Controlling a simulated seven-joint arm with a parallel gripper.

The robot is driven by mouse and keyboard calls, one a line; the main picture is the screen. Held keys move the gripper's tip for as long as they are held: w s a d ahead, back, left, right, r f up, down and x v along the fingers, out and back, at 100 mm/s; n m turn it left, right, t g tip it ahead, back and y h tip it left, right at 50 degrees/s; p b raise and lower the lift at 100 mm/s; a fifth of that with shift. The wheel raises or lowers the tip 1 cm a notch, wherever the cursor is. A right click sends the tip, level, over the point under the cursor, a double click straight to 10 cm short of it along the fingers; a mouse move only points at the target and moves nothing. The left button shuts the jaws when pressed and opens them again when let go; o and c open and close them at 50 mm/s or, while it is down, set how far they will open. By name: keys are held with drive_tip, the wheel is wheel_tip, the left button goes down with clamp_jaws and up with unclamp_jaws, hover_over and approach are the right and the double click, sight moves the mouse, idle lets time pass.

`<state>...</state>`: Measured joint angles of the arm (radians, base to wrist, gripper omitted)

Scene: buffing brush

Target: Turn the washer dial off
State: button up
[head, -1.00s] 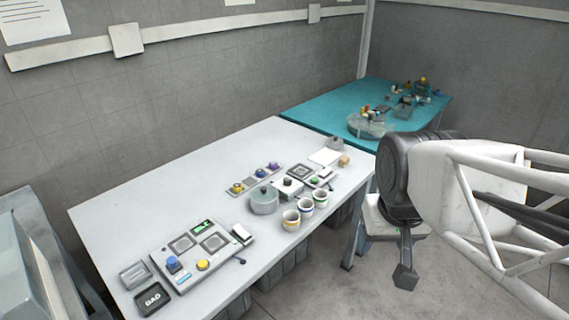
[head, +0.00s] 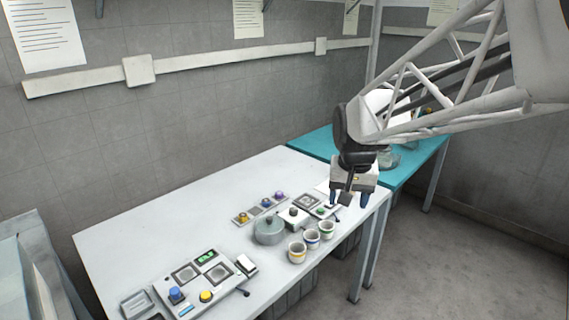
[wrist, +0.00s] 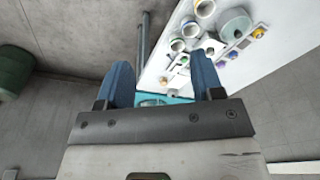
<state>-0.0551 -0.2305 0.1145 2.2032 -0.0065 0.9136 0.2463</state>
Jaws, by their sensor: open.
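My gripper (head: 349,199) is high near the right end of the white table, pointing down, with its two blue fingers apart and nothing between them. The fingers also show in the wrist view (wrist: 162,75). A small white box with a dark dial on top (head: 294,213) stands mid-table, left of my gripper. Neither carries a readable label, so I cannot tell which is the washer dial. The dial's setting is too small to read.
Three cups (head: 312,239) stand along the table's front edge. A strip with several coloured knobs (head: 263,205) lies behind the vessel. A grey panel with a green display (head: 205,280) is at front left. A teal table (head: 313,145) adjoins at the back right.

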drive_tip(key=w+a+f+m, duration=0.1)
drive_tip(key=w+a+f, duration=0.15)
drive_tip(key=w, duration=0.65)
drive_tip(key=w+a+f, duration=0.2)
drive_tip(key=w+f, duration=0.2)
drive_tip(key=w, duration=0.4)
drive_tip(key=m+g, duration=0.2)
hover_over(293, 209)
drive_tip(key=f, duration=1.3)
drive_tip(key=shift+s+d+f, duration=0.1)
drive_tip(key=shift+s+d, duration=0.1)
drive_tip(key=shift+d, duration=0.05)
drive_tip(key=shift+w+a+f, duration=0.15)
drive_tip(key=shift+w+f, duration=0.1)
drive_tip(key=shift+f, duration=0.05)
drive_tip(key=shift+f, duration=0.1)
drive_tip(key=shift+f, duration=3.8)
drive_tip(key=c, duration=0.9)
